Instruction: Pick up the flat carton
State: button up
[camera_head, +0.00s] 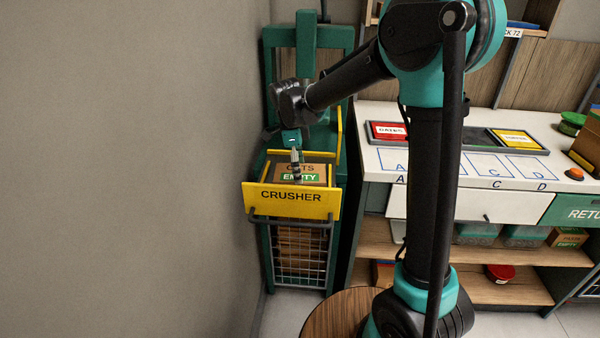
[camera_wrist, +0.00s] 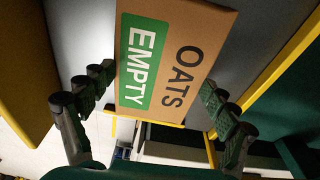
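A brown carton marked OATS, with a green EMPTY label, lies in the yellow crusher tray in the head view (camera_head: 314,169); in the wrist view (camera_wrist: 185,60) its printed face fills the upper middle. It looks thin, with a narrow edge showing at one end. My gripper (camera_head: 297,177) points down over the carton. In the wrist view my gripper (camera_wrist: 157,82) is open, with fingers on either side of the carton. A gap shows at the left fingers; the right fingers are close to the carton's edge, and contact cannot be told.
The yellow CRUSHER front (camera_head: 291,204) and tray walls surround the carton closely. The green crusher frame (camera_head: 306,50) rises behind. A wire cage (camera_head: 300,260) with brown cartons sits below. A white counter (camera_head: 380,160) stands to the right, and a grey wall (camera_head: 130,170) to the left.

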jog(key=c, duration=0.8)
jog(key=shift+r, duration=0.1)
jog(key=shift+c, duration=0.2)
